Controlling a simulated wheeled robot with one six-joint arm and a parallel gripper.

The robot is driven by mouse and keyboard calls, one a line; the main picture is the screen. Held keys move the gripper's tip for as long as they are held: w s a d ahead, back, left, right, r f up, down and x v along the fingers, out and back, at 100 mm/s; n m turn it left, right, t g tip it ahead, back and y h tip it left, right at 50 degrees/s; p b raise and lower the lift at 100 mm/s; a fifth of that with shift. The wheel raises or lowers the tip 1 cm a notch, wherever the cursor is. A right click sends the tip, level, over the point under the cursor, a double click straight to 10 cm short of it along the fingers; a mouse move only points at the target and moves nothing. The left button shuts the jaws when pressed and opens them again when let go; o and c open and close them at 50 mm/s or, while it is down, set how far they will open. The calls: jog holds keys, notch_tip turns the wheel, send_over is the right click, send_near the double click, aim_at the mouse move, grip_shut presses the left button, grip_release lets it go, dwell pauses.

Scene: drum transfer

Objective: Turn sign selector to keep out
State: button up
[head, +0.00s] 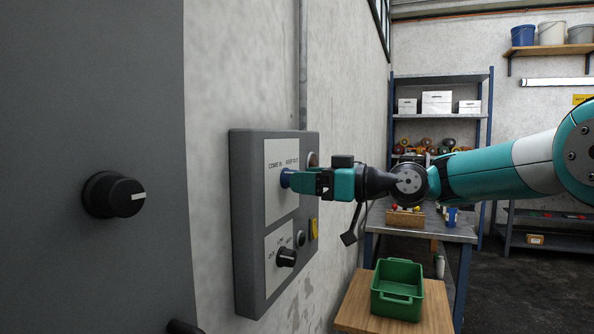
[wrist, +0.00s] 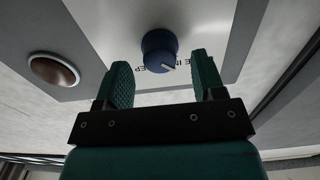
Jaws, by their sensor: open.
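The sign selector is a blue round knob (head: 285,178) on the upper white plate (head: 278,212) of a grey wall box, under the words COME IN and KEEP OUT. In the wrist view the blue knob (wrist: 157,46) shows a short pale mark on its edge toward the printed words, between parts of the two labels; its exact setting is hard to tell. My gripper (head: 293,179) is in front of the knob. In the wrist view my gripper (wrist: 161,62) is open, one finger on each side of the knob, with gaps visible between fingers and knob.
The grey box (head: 248,190) also carries a black knob (head: 287,257) on a lower plate, a yellow part (head: 314,228) and a round brownish lamp (wrist: 54,70). A larger black knob (head: 114,195) is on the dark panel at left. A green crate (head: 398,309) stands on a wooden surface below.

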jog(key=shift+x, duration=1.35)
jog(key=c, duration=0.9)
